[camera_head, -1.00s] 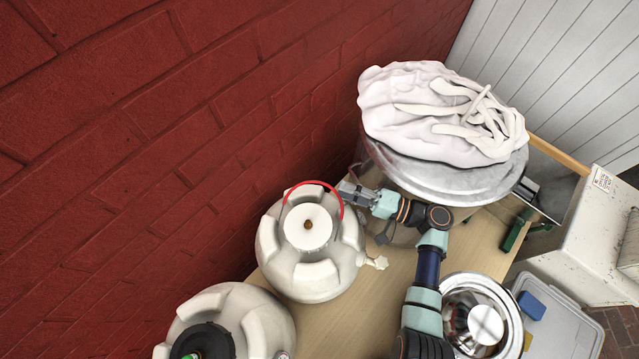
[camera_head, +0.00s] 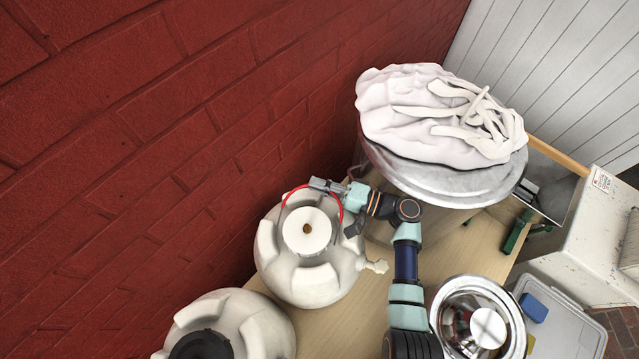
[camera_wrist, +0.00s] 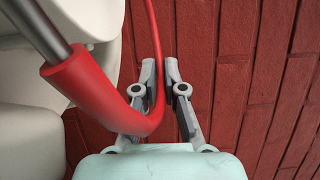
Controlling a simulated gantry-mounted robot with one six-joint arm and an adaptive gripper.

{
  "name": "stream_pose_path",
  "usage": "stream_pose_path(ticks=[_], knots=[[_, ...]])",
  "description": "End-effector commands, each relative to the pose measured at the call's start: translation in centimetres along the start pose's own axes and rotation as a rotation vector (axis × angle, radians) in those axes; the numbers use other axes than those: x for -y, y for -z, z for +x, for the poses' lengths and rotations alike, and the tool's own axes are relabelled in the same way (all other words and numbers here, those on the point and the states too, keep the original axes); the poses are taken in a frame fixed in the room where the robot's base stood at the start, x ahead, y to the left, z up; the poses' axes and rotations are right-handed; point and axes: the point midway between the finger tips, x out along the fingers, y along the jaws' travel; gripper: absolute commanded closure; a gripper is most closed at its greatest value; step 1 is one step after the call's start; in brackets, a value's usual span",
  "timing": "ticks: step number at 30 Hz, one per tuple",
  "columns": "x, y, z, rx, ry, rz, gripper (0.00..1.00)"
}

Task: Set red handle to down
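A red bail handle (camera_head: 290,192) arches upright over the white cap of a pale, rounded keg (camera_head: 305,275). My gripper (camera_head: 320,184) is at the top right part of the arch in the head view. In the wrist view, the thin red handle (camera_wrist: 153,35) passes between the two fingers of my gripper (camera_wrist: 161,72). The fingertips are close together with the handle between them and seem to touch it. A thicker red sleeve (camera_wrist: 85,82) with a grey rod lies left of the fingers. My gripper hides part of the arch in the head view.
A red brick wall (camera_head: 150,130) runs close behind the keg. A large metal pot (camera_head: 440,185) with a pale cloth heap stands to the right. A second keg (camera_head: 255,325) is at the front left. A steel bowl (camera_head: 440,310) is at lower right.

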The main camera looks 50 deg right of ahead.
Motion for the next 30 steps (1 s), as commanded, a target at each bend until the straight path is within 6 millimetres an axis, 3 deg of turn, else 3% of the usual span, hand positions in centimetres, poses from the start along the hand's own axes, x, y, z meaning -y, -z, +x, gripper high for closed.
stream_pose_path(ticks=[19,20,24,30], knots=[[0.84,-0.17,-0.01,0.002,0.008,-0.07,1.0],[0.84,-0.17,-0.01,0.002,0.008,-0.07,0.88],[0.82,-0.17,-0.01,0.002,0.007,-0.07,0.66],[0.79,-0.17,-0.01,0.002,0.007,-0.07,0.66]])
